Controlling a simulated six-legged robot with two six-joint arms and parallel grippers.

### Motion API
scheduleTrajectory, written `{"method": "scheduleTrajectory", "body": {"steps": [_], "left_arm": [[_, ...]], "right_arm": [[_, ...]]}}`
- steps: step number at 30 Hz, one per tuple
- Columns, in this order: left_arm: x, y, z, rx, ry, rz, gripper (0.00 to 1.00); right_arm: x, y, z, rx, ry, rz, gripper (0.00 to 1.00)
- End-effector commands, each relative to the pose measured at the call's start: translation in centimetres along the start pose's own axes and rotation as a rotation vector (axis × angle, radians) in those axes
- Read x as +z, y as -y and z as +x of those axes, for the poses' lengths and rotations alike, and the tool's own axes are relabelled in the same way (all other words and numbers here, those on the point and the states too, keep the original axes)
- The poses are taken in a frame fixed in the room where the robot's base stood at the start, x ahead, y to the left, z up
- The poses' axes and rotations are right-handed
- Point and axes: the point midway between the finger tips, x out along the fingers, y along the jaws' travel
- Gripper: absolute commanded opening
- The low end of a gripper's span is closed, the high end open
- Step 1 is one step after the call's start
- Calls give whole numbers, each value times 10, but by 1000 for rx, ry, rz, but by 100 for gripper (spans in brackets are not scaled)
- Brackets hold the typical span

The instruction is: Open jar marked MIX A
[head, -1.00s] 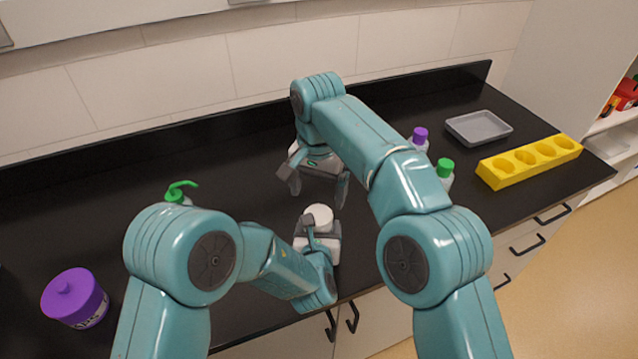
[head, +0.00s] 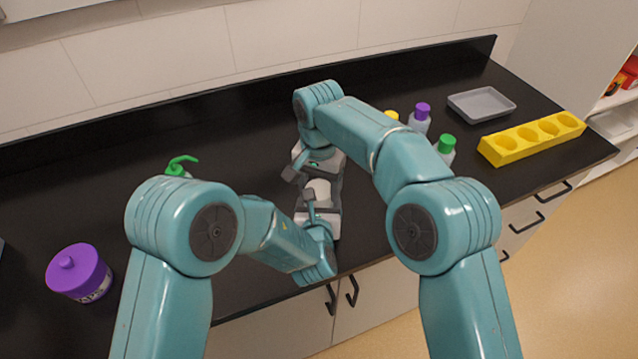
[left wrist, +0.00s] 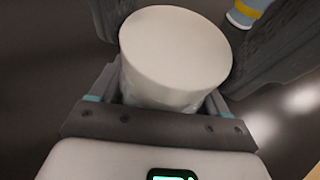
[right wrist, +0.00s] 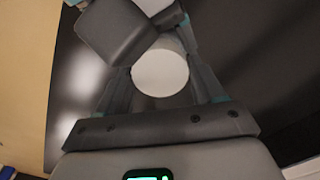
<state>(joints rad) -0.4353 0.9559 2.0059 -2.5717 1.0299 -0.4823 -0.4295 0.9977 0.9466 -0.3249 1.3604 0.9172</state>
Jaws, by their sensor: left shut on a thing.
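A jar with a plain white lid (head: 318,188) stands upright in my left gripper (head: 319,214), at the front middle of the black counter. The left jaws are shut on the jar's body below the lid. The lid fills the middle of the left wrist view (left wrist: 175,48); no marking on the jar can be read. My right gripper (head: 313,181) is over the jar from behind, its open fingers on either side of the lid. In the right wrist view the lid (right wrist: 160,68) lies between these fingers, with gaps beside it.
A purple-lidded jar (head: 79,272) stands at the left. A green pump bottle (head: 178,167) is partly hidden behind my left arm. At the right are a purple-capped bottle (head: 420,119), a green-capped bottle (head: 446,146), a yellow rack (head: 530,140) and a grey tray (head: 481,104).

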Motion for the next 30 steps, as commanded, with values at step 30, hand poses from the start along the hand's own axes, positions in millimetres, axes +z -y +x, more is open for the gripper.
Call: {"method": "scheduleTrajectory", "body": {"steps": [30], "left_arm": [[-1, 0, 0, 0, -2, 0, 0]], "right_arm": [[0, 0, -1, 0, 0, -892, 70]]}}
